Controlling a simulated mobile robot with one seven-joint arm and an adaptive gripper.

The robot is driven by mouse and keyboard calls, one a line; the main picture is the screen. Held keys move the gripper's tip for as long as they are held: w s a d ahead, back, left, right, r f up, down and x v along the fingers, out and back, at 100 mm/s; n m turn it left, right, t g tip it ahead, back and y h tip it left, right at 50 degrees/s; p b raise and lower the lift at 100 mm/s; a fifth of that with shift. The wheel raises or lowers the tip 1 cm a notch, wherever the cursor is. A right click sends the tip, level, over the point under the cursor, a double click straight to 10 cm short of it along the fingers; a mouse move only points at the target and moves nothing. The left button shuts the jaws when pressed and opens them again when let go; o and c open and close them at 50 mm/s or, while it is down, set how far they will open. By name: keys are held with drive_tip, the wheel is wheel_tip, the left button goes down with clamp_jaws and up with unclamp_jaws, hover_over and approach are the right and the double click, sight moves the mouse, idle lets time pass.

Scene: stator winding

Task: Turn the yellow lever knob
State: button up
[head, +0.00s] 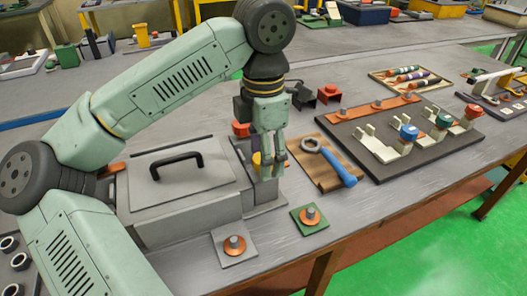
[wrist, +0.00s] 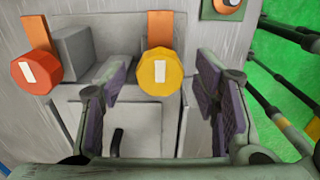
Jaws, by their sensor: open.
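The yellow lever knob (wrist: 161,72) is faceted, with a pale upright mark on its face and an orange lever strip behind it. In the wrist view it sits between the spread fingers of my gripper (wrist: 162,88), with a gap on both sides. My gripper is open and holds nothing. A red-orange lever knob (wrist: 37,73) with a similar mark is left of the yellow one in the wrist view.
A grey box (head: 180,190) with a black handle stands left of my gripper. A blue-handled ring tool (head: 334,165) lies on a brown board to the right. A green plate (head: 309,218) with a copper-coloured ring and post is in front. A dark fixture board lies farther right.

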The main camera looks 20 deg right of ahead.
drive_tip(key=shift+c, duration=0.3)
drive_tip(key=c, duration=1.1)
